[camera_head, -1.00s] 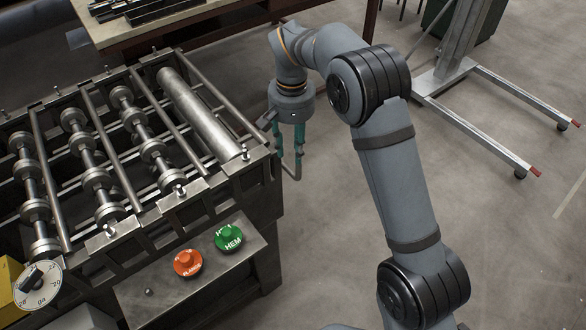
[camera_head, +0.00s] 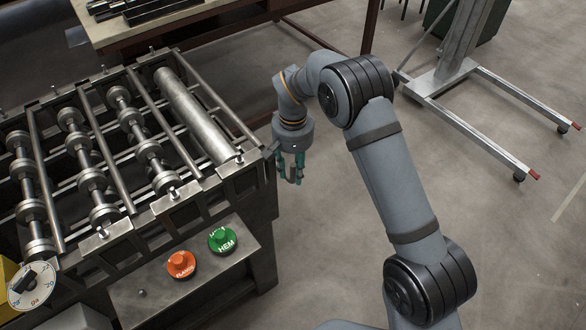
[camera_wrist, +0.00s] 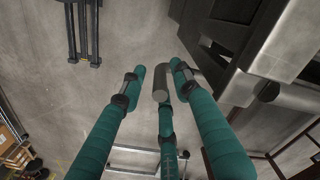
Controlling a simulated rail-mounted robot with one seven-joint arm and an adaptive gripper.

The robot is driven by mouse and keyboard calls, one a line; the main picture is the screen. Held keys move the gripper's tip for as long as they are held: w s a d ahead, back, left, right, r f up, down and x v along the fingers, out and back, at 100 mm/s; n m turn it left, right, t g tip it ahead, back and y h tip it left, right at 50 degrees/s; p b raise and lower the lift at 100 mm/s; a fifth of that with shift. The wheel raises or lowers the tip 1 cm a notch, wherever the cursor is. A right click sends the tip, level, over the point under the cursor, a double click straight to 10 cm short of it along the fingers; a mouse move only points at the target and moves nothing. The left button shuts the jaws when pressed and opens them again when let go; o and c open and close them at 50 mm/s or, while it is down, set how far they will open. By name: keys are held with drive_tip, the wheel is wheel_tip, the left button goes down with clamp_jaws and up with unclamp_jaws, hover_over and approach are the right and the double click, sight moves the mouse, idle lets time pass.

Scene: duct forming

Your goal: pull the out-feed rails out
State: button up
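My gripper (camera_head: 291,180) points down just off the right end of the roll-forming machine (camera_head: 262,165). In the wrist view, its teal fingers (camera_wrist: 158,85) are spread apart. The machine's dark end frame (camera_wrist: 225,45) stands close to the right finger in the wrist view.
A green HEM button (camera_head: 222,240) and an orange button (camera_head: 181,264) sit on the front panel, with a dial (camera_head: 32,287) at the left. A workbench (camera_head: 200,22) stands behind. A wheeled stand (camera_head: 440,80) is at the right. The floor between is clear.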

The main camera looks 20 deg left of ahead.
drive_tip(key=shift+c, duration=1.2)
drive_tip(key=c, duration=0.4)
clamp_jaws()
